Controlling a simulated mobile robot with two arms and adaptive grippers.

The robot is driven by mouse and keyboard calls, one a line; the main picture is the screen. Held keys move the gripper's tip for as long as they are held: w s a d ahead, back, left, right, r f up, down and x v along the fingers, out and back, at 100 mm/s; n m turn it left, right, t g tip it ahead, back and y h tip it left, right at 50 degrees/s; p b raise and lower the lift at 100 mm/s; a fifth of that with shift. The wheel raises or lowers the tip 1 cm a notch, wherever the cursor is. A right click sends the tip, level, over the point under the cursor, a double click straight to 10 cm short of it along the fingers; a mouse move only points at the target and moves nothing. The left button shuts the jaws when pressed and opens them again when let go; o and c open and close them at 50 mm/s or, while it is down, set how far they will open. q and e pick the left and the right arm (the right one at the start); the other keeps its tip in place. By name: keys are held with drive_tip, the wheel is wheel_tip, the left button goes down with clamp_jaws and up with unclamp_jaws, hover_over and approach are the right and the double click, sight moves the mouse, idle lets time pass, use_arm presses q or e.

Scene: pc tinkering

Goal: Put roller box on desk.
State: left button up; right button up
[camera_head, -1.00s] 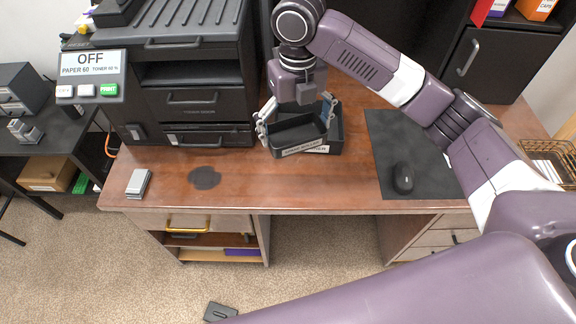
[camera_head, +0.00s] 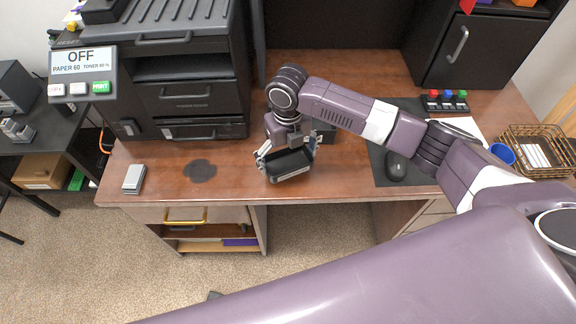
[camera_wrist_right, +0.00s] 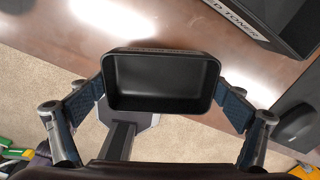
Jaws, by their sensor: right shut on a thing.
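The roller box (camera_head: 291,172) is a small black open-topped tray, empty inside. My right gripper (camera_head: 287,161) is shut on it, with one finger at each short end. The box is near the front edge of the brown desk (camera_head: 240,178), slightly turned; I cannot tell whether it touches the desktop. In the right wrist view the box (camera_wrist_right: 162,78) sits between the two fingers, with the desk edge and carpet behind it. A similar dark toner box (camera_head: 325,130) stands behind, partly hidden by my arm; its label ends in "TONER" in the wrist view. My left gripper is not in view.
A large black printer (camera_head: 190,100) stands at the left. A dark round patch (camera_head: 200,170) and a small grey block (camera_head: 133,178) lie on the desk. At right are a mouse (camera_head: 396,166), a blue cup (camera_head: 502,154) and a wire basket (camera_head: 540,150).

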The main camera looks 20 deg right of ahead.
sight(288, 166)
drive_tip(key=shift+f, duration=1.95)
drive_tip(key=shift+f, duration=0.1)
drive_tip(key=o, duration=1)
drive_tip(key=shift+c, duration=0.2)
wheel_tip(288, 166, up, 12)
drive_tip(key=shift+b, duration=0.3)
